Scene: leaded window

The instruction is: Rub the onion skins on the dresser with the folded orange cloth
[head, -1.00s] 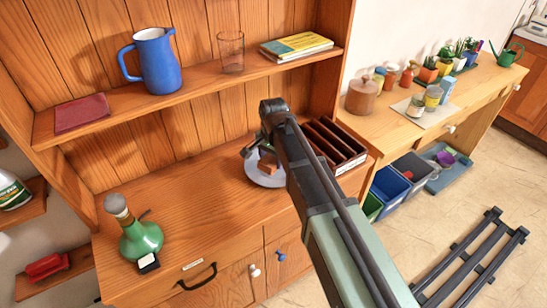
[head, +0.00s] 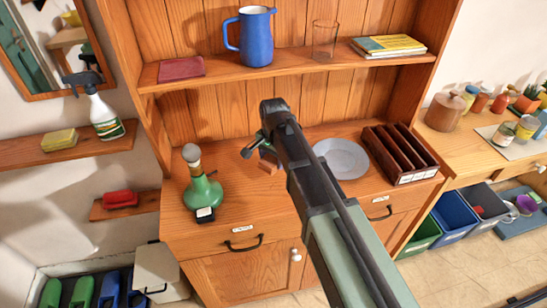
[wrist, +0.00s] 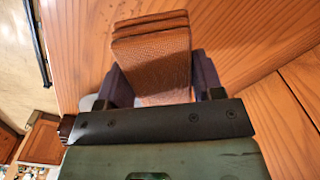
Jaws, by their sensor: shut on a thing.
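The folded orange cloth (wrist: 150,65) is a brown-orange layered pad between the two fingers of my gripper (wrist: 152,88) in the wrist view. In the head view my gripper (head: 259,151) is over the dresser top (head: 245,205), left of the grey plate, with a small part of the cloth (head: 268,164) showing below it. My gripper is shut on the cloth. I cannot tell whether the cloth touches the wood. I cannot make out any onion skins; my arm hides part of the dresser top.
A green flask (head: 203,192) with a stopper stands left of my gripper, a small black-and-white item (head: 205,215) in front of it. The grey plate (head: 345,158) and a dark slotted rack (head: 400,153) are to the right. A shelf (head: 290,66) with a blue jug (head: 255,38) is above.

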